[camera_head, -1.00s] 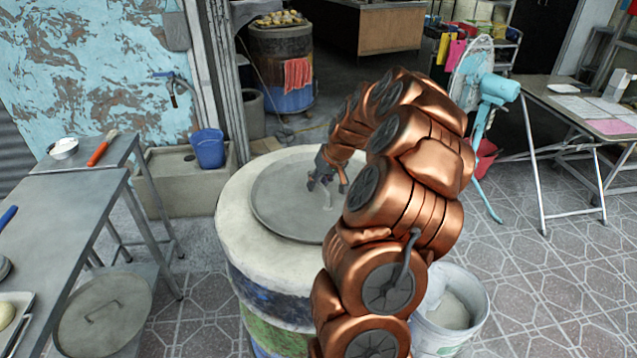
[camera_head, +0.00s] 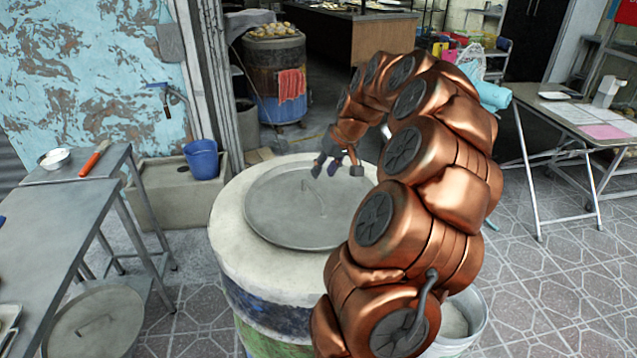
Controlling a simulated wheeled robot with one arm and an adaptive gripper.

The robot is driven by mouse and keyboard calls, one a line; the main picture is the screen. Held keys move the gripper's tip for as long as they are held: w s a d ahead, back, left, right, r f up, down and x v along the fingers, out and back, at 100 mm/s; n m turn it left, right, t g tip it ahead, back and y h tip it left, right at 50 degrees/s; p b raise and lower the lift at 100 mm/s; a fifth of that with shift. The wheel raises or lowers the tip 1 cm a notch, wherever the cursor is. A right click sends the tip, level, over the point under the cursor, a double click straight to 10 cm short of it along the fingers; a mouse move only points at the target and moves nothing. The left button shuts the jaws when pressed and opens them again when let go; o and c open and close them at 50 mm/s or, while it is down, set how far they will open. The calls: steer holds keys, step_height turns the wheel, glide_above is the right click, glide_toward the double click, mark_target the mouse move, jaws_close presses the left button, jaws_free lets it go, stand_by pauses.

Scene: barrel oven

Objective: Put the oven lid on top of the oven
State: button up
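The oven (camera_head: 262,277) is a barrel with a pale round top and painted sides, in the middle of the head view. The oven lid (camera_head: 282,222) is a flat grey metal disc lying on the oven's top, with a thin upright handle (camera_head: 315,200) near its middle. It covers most of the top and leaves a pale rim showing around it. My gripper (camera_head: 335,172) is above the far right part of the lid, apart from the handle. Its fingers look spread with nothing between them. My arm hides the lid's right edge.
A blue bucket (camera_head: 203,158) stands on a ledge behind. A white bucket (camera_head: 462,322) stands right of the oven. A folding table (camera_head: 575,120) is at the right. Tiled floor is open at lower right.

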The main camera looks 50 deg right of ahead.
steer(key=shift+v, duration=1.2)
steer(key=s+a+n+g+y, duration=0.1)
steer(key=s+a+n+g, duration=0.1)
steer(key=a, duration=1.1)
steer(key=s+a+n+g, duration=0.1)
steer(key=s+a+n, duration=0.1)
steer(key=a, duration=1.2)
steer(key=s+a+f+g, duration=0.1)
steer(key=s+a, duration=0.2)
steer(key=s, duration=0.4)
steer(key=s+a+f+g+h, duration=0.1)
steer(key=s+a+f, duration=0.1)
steer(key=s+a, duration=0.2)
steer(key=s+a+f+g, duration=0.1)
steer(key=s+a, duration=0.3)
steer(key=s, duration=0.6)
steer(key=shift+f+g+h, duration=0.3)
steer(key=shift+f+g, duration=0.1)
steer(key=shift+f, duration=0.3)
steer(key=shift+s+r, duration=0.1)
steer(key=shift+s, duration=0.05)
step_height(320, 180, up, 6)
steer(key=p, duration=0.5)
steer(key=shift+p, duration=0.4)
